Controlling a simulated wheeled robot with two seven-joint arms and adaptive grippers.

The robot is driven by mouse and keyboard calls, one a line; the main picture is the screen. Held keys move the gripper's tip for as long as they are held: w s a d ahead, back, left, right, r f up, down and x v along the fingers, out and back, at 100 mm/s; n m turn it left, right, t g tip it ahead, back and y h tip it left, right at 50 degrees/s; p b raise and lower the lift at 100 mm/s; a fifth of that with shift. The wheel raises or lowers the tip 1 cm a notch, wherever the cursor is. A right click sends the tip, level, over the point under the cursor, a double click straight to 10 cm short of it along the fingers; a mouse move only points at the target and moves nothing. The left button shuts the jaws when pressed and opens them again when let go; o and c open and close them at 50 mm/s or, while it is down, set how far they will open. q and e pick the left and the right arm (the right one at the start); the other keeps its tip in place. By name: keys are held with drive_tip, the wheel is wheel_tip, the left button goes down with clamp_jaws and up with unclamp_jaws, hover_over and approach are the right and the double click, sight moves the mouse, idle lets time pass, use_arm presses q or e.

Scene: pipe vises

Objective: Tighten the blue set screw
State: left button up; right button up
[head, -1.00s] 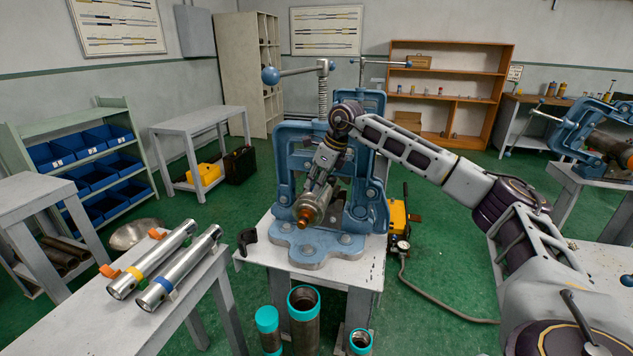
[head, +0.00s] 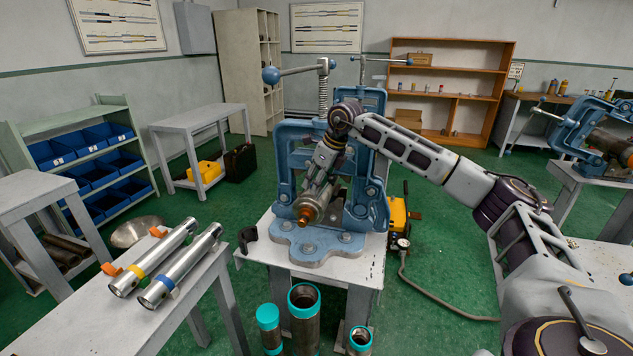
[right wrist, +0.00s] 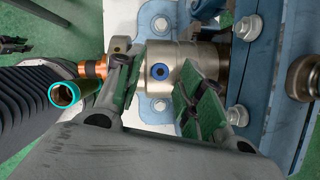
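The blue set screw (right wrist: 160,71) shows in the right wrist view as a blue ring with a dark socket, in the side of a silver cylinder (right wrist: 180,54). In the head view the cylinder's copper-orange tip (head: 306,211) points forward from the blue pipe vise (head: 292,137). My right gripper (head: 322,183) is over the cylinder. In the right wrist view its green-padded fingers (right wrist: 160,92) are spread, one on each side of the screw; whether they touch the cylinder I cannot tell. In the head view the screw is hidden. My left gripper is not seen.
Two silver tubes (head: 181,268), one yellow-banded and one blue-banded, lie on the left table (head: 130,317). Teal-rimmed pipes (head: 304,320) stand in front of the vise's stand (head: 360,273). A hose (head: 435,299) runs over the green floor on the right.

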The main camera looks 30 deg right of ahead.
drive_tip(key=shift+f+n+g+b, duration=0.1)
drive_tip(key=shift+n+g+b, duration=0.25)
drive_tip(key=shift+n, duration=0.35)
